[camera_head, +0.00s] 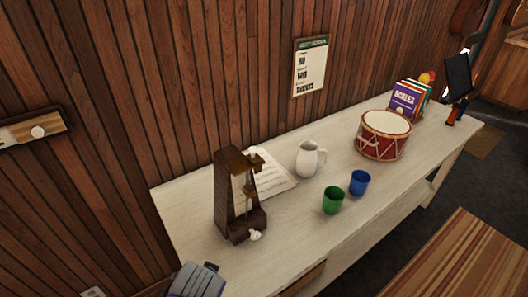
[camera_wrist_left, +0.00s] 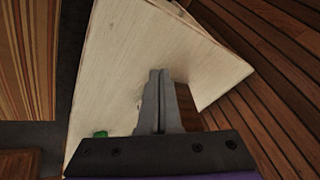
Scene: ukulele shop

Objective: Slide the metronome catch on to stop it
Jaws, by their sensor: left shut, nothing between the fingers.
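The metronome (camera_head: 228,200) is a dark brown wooden case standing upright at the near left part of the pale bench. Its front faces right, with a thin upright rod and brown pieces near the top. A small white knob (camera_head: 255,235) shows low on its front; I cannot tell if this is the catch. In the left wrist view, my left gripper (camera_wrist_left: 158,74) is shut and empty above the bench, with a brown block, likely the metronome (camera_wrist_left: 187,108), partly hidden behind its fingers. Part of my left arm shows at the bottom of the head view. My right gripper is out of view.
On the bench (camera_head: 290,230) are sheet music (camera_head: 275,178), a white jug (camera_head: 307,160), a green cup (camera_head: 333,200), a blue cup (camera_head: 359,183), a red drum (camera_head: 384,136) and books (camera_head: 405,99). A wood-plank wall (camera_head: 220,70) stands behind. The bench's near left corner is clear.

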